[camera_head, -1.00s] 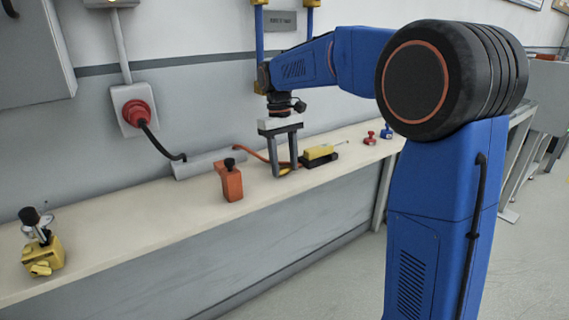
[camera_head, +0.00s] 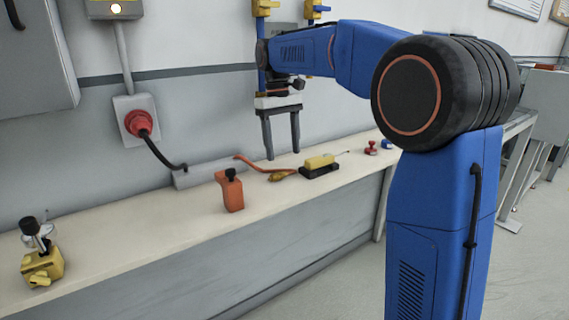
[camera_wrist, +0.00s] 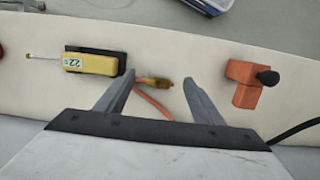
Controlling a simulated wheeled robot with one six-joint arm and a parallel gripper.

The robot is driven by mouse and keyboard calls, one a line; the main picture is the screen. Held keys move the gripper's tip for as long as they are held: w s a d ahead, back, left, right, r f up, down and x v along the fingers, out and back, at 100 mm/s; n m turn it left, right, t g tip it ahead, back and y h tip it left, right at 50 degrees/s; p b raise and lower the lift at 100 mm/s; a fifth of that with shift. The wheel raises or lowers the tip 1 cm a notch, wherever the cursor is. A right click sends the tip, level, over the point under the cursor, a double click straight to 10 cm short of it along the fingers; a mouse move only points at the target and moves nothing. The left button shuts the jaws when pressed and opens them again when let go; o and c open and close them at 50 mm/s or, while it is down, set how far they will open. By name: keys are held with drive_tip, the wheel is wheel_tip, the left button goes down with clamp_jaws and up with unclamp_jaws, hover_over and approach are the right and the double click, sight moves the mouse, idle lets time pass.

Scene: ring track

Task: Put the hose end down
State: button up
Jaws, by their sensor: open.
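The hose is a thin orange line lying on the cream bench, and its brass-coloured hose end (camera_head: 283,175) rests on the bench top beside the yellow device. In the wrist view the hose end (camera_wrist: 152,82) lies below and between my fingertips, apart from them. My gripper (camera_head: 282,156) is open and empty, raised above the bench with its fingers pointing down; it also shows in the wrist view (camera_wrist: 158,80).
A yellow device on a black base (camera_head: 320,165) lies right of the hose end. An orange block with a black knob (camera_head: 231,190) stands to the left. A yellow valve-like part (camera_head: 42,264) stands at far left.

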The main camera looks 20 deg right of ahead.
drive_tip(key=s+d+f+m+t, duration=0.1)
drive_tip(key=s+d+t, duration=0.15)
drive_tip(key=s, duration=0.75)
drive_tip(key=s+d+f+m+t, duration=0.1)
drive_tip(key=s+d, duration=0.2)
drive_tip(key=s, duration=0.7)
drive_tip(key=s+d+f+m+t, duration=0.1)
drive_tip(key=s+d+f+t, duration=0.1)
drive_tip(key=s+f, duration=1.2)
drive_tip(key=shift+s+f+m+t+y, duration=0.15)
drive_tip(key=shift+s+m+t+y, duration=0.15)
drive_tip(key=shift+s+t, duration=0.25)
drive_tip(key=shift+c, duration=0.3)
